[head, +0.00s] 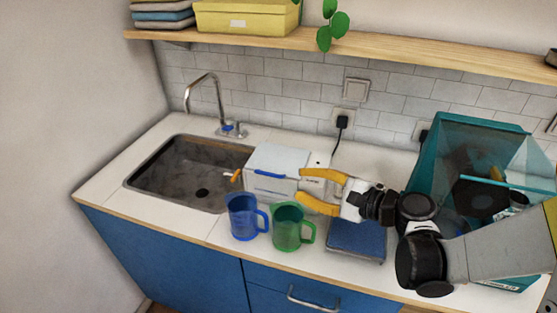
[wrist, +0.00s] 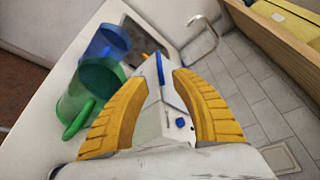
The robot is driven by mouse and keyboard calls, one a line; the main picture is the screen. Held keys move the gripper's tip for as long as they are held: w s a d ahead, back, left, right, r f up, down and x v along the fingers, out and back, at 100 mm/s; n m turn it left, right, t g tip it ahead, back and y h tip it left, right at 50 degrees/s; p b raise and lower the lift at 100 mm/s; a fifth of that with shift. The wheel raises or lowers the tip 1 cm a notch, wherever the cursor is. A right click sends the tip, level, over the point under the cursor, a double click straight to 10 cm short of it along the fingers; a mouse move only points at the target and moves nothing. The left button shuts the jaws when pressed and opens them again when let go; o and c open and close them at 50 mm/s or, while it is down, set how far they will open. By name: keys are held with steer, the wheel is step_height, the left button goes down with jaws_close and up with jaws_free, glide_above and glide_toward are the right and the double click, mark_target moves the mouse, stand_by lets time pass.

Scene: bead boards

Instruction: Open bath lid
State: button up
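The bath is a white box (head: 283,158) on the counter beside the sink, with its light lid down on top. A blue bar handle (head: 270,174) runs along the lid's front edge; it also shows in the wrist view (wrist: 160,68). A blue knob (wrist: 180,122) sits on the bath's panel. My gripper (head: 301,185) has yellow fingers and is open and empty at the bath's right front. In the wrist view the fingers (wrist: 162,78) stand apart, with the handle seen between and beyond their tips. I cannot tell whether they touch the bath.
A blue mug (head: 243,217) and a green mug (head: 288,228) stand close in front of the bath. The sink (head: 165,176) with its tap (head: 207,88) is at left. A blue-topped scale (head: 356,238) and a teal bin (head: 452,135) are at right. A shelf (head: 420,58) hangs above.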

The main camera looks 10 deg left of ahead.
mark_target(275, 176)
steer(key=b+x, duration=0.2)
steer(key=x, duration=0.8)
steer(key=shift+a+b, duration=0.15)
steer(key=shift+b, duration=0.2)
steer(key=shift+s, duration=0.1)
jaws_close()
